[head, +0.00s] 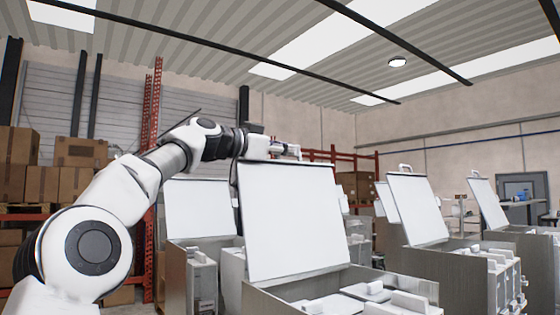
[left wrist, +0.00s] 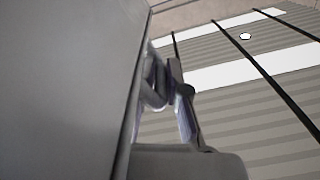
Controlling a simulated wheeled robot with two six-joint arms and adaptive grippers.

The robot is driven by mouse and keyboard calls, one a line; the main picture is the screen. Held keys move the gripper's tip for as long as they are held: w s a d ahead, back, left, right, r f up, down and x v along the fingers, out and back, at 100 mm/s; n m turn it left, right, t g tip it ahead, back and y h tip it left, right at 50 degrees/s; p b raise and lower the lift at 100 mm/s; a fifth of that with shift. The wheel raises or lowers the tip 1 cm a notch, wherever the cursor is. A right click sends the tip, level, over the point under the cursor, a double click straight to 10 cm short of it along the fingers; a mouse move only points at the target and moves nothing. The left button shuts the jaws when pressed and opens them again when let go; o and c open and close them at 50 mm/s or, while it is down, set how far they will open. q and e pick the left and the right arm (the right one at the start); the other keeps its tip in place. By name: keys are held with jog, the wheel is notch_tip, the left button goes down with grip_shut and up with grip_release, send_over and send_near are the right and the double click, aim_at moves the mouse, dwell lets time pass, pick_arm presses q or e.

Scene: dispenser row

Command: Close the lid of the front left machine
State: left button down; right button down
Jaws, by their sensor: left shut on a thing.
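The front left machine (head: 262,302) stands nearest, at the lower middle of the head view. Its large white lid (head: 295,220) is raised open, close to upright and tilted slightly back. My left gripper (head: 290,151) is at the lid's top edge, shut on the lid's handle, which the fingers mostly hide. In the left wrist view the dark back of the lid (left wrist: 60,90) fills the left side. My gripper's fingers (left wrist: 168,95) show beside its edge, but the grip itself is unclear there. My right gripper is not in view.
Other machines with raised lids stand behind left (head: 198,208) and to the right (head: 418,208), (head: 488,203). White blocks and covers (head: 408,302) sit on the front machine's top. Racks with cardboard boxes (head: 80,152) are at the far left. The space above the lid is clear.

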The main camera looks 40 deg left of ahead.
pick_arm(q)
jog(key=s+d+m+b, duration=0.3)
jog(key=d+m+b, duration=0.2)
jog(key=d, duration=0.7)
jog(key=shift+s+d+m+b, duration=0.3)
jog(key=shift+s+d+b, duration=0.05)
jog(key=shift+b, duration=0.25)
jog(key=c, duration=1.2)
grip_release()
jog(key=shift+a, duration=0.1)
